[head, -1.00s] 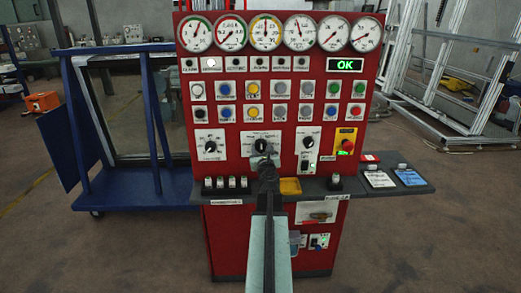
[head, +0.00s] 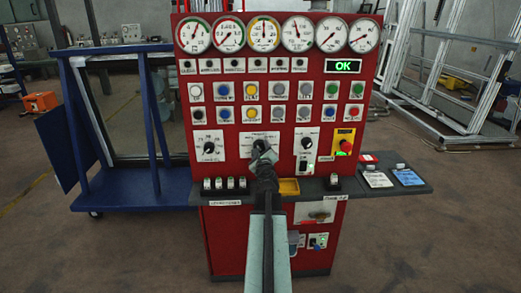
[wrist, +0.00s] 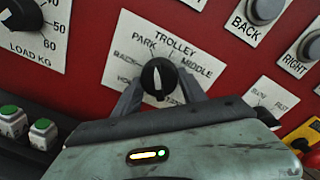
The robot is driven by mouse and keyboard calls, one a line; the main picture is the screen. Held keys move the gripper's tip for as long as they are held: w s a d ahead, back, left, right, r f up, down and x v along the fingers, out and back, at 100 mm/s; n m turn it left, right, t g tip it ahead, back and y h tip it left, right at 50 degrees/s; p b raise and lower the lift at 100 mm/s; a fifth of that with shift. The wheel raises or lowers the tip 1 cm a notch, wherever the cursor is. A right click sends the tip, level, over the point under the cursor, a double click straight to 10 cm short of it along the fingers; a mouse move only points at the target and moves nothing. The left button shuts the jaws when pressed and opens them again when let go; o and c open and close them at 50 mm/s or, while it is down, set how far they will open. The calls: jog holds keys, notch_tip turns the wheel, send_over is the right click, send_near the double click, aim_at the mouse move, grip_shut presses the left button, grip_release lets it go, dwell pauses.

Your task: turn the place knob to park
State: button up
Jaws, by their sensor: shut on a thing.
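The trolley selector knob (wrist: 158,78) is black and round with a white pointer line. It sits on a white plate (wrist: 120,75) marked TROLLEY, with PARK at the upper left and MIDDLE at the upper right. The plate's lower words are partly hidden by my gripper. The pointer line runs nearly up and down in the wrist view; I cannot tell which end marks the setting. My gripper (wrist: 158,90) is shut on the knob, one finger on each side. In the head view my gripper (head: 262,155) covers most of the knob and leans to the upper left.
The red panel (head: 325,95) carries gauges, push buttons and an OK display (head: 344,66). A load knob (head: 209,147) is to the left, another knob (head: 305,141) to the right, and a red emergency button (head: 345,146) beyond. A grey shelf (head: 325,190) runs below.

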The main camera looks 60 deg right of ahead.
jog(key=shift+w+a+n, duration=0.1)
jog(key=shift+n, duration=1)
jog(key=o, duration=1.4)
jog(key=shift+c, duration=0.2)
